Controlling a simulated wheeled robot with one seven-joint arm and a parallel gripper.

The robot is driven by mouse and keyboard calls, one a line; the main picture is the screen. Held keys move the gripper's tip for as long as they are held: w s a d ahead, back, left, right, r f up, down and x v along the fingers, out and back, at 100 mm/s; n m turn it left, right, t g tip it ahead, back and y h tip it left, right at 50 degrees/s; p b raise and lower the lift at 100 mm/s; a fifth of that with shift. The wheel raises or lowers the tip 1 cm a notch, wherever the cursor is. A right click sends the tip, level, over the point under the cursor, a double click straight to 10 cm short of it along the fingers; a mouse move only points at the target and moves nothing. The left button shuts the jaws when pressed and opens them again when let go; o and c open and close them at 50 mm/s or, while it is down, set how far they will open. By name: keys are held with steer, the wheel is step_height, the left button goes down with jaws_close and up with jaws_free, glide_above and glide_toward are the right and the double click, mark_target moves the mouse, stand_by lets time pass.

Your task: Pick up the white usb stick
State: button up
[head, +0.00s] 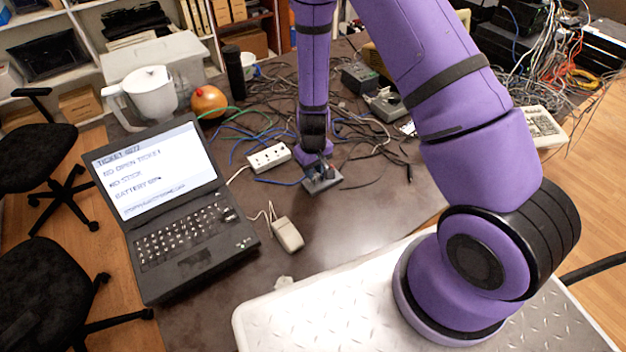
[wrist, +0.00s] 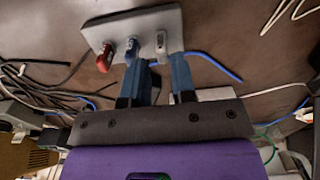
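The white usb stick (wrist: 161,43) stands in a grey hub block (wrist: 172,18) in the wrist view. A blue stick (wrist: 131,49) and a red stick (wrist: 104,58) stand in the same block to its left. My gripper (wrist: 159,61) is open, its two blue fingers apart. The white stick shows just beyond the gap between the fingertips; I cannot tell whether they touch it. The left fingertip is close to the blue stick. In the head view my gripper (head: 321,166) points down over the hub block (head: 325,184), and the sticks are mostly hidden.
A white power strip (head: 269,158) and loose cables lie behind the block. An open laptop (head: 165,205) and a mouse (head: 287,234) are to the left. An orange round object (head: 209,101) and a white jug (head: 150,92) stand farther back. Bare table lies in front of the block.

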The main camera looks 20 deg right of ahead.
steer(key=shift+a+f, duration=0.1)
steer(key=shift+f, duration=1.95)
jaws_close()
steer(key=shift+r, duration=0.1)
